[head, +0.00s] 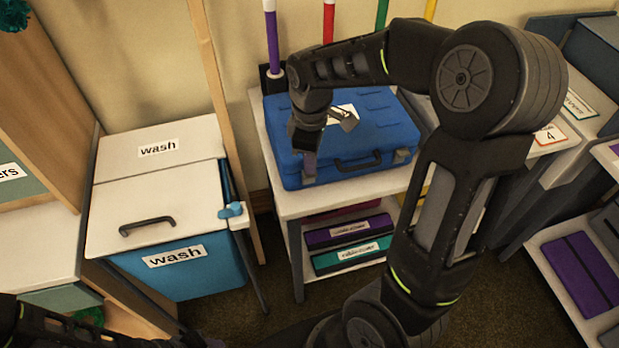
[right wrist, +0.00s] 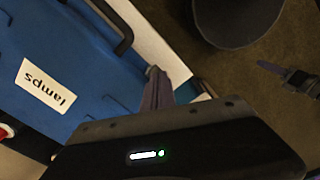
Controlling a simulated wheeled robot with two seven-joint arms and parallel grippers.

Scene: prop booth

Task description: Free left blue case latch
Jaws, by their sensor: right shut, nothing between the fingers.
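The blue case (head: 375,130) lies closed on a white-topped stand, its black handle (head: 358,163) at the front. Its label reads "lamps" in the right wrist view (right wrist: 45,84). A grey right latch (head: 402,156) shows on the front edge. The left latch is mostly hidden behind my right gripper (head: 309,168), which points down at the case's front left edge. The gripper's fingers (right wrist: 157,90) are shut with nothing between them, by the front edge. I cannot tell whether they touch the latch.
A blue bin with white lids marked "wash" (head: 155,190) stands left of the stand (head: 290,208). Purple and teal cases (head: 352,254) lie on the lower shelf. Coloured poles stand behind the case. A purple case (head: 580,272) lies on a right-hand shelf. Open floor lies in front.

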